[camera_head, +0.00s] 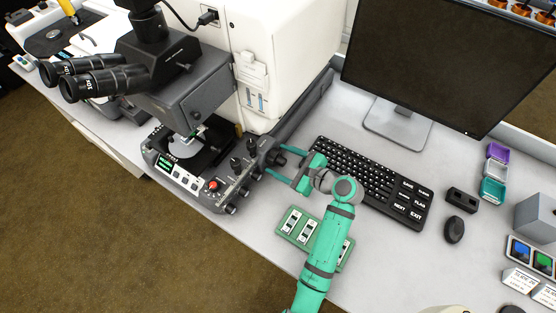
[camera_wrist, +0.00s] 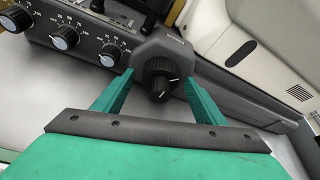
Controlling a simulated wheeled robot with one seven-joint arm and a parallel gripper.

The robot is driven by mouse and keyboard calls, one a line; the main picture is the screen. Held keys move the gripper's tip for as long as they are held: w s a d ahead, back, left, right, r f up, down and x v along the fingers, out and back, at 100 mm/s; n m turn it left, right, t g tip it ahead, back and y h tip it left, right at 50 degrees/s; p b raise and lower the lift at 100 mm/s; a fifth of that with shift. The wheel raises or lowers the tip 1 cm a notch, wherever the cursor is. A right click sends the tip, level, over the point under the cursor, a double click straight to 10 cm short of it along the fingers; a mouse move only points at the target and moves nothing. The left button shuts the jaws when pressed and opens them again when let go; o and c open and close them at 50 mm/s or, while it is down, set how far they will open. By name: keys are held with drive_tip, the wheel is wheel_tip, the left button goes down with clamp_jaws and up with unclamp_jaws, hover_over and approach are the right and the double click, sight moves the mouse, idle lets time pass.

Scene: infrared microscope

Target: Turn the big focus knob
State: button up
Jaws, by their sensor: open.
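The big focus knob is a black ribbed knob (camera_wrist: 159,77) with a smaller knob in front of it, on a dark grey block at the microscope's side. In the head view the microscope (camera_head: 190,95) stands at the left, and the focus block (camera_head: 265,150) faces my arm. My gripper (camera_head: 282,163) is open, its two green fingers reaching towards the block. In the wrist view the fingers (camera_wrist: 159,90) lie on either side of the knob, with visible gaps. I cannot tell how deep the fingertips sit along the knob.
The control panel with several dials (camera_wrist: 65,38) is left of the knob. A monitor (camera_head: 450,60) stands behind. A white housing (camera_head: 285,60) rises beyond the block.

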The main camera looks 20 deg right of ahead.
drive_tip(key=shift+w+a+f, duration=0.1)
drive_tip(key=shift+w+a, duration=0.05)
drive_tip(key=shift+w, duration=0.05)
drive_tip(key=c, duration=1)
drive_tip(key=shift+a, duration=0.15)
drive_tip(key=shift+c, duration=0.2)
drive_tip(key=shift+n, duration=0.3)
drive_tip(key=shift+s+a+f+n+t+h, duration=0.1)
drive_tip(key=shift+n+t+h, duration=0.35)
drive_tip(key=shift+n, duration=0.5)
drive_tip(key=shift+f+n+t+h, duration=0.1)
drive_tip(key=shift+n+t+h, duration=0.15)
drive_tip(key=shift+n+t, duration=0.5)
drive_tip(key=shift+n, duration=0.3)
